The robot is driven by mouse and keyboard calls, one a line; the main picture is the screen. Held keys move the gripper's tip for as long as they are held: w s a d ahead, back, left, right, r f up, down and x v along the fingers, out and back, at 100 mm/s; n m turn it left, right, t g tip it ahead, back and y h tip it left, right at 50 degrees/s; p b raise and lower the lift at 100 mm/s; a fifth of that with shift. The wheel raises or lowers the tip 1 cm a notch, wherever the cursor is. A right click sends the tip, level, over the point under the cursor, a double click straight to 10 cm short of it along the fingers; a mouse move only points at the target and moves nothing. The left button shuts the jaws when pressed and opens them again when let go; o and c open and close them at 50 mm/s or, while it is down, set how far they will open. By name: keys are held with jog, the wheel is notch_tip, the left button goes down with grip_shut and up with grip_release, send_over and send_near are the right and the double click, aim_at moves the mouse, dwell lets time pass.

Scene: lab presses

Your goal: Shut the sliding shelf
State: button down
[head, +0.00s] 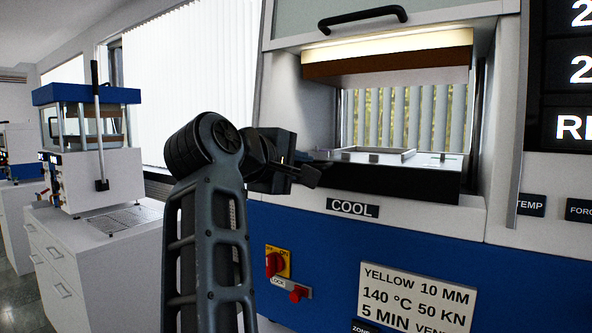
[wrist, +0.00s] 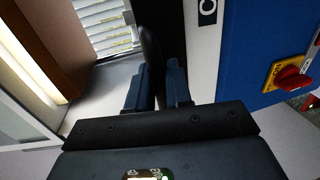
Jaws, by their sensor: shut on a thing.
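The sliding shelf (head: 408,180) has a dark front edge and sits in the lit opening of the press above the COOL label (head: 353,208). A flat metal frame (head: 380,155) lies on its top. My gripper (head: 308,172) is at the left end of the shelf's front. In the wrist view my gripper (wrist: 158,88) has its two blue-grey fingers shut on a black curved handle (wrist: 151,48). The handle is partly hidden between the fingers. How far out the shelf stands is hard to tell.
A raised door with a black handle (head: 362,18) is above the opening. A red switch on a yellow plate (head: 276,262) and a red lock knob (head: 297,293) are on the blue panel below. Another press (head: 92,150) stands on a white cabinet at the left.

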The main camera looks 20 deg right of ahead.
aim_at(318, 157)
jog(key=b+x, duration=0.1)
jog(key=x, duration=0.2)
jog(key=r+b+x, duration=0.1)
jog(key=x, duration=0.3)
jog(key=r+b+x, duration=0.1)
jog(key=x, duration=0.3)
jog(key=shift+w+d, duration=0.3)
jog(key=shift+d, duration=0.05)
jog(key=shift+r, duration=0.1)
jog(key=shift+d, duration=0.1)
jog(key=c, duration=1.2)
grip_release()
jog(key=shift+d, duration=0.1)
jog(key=shift+b+v, duration=0.3)
jog(key=shift+v, duration=3.7)
jog(key=shift+w, duration=0.1)
jog(key=shift+a, duration=0.2)
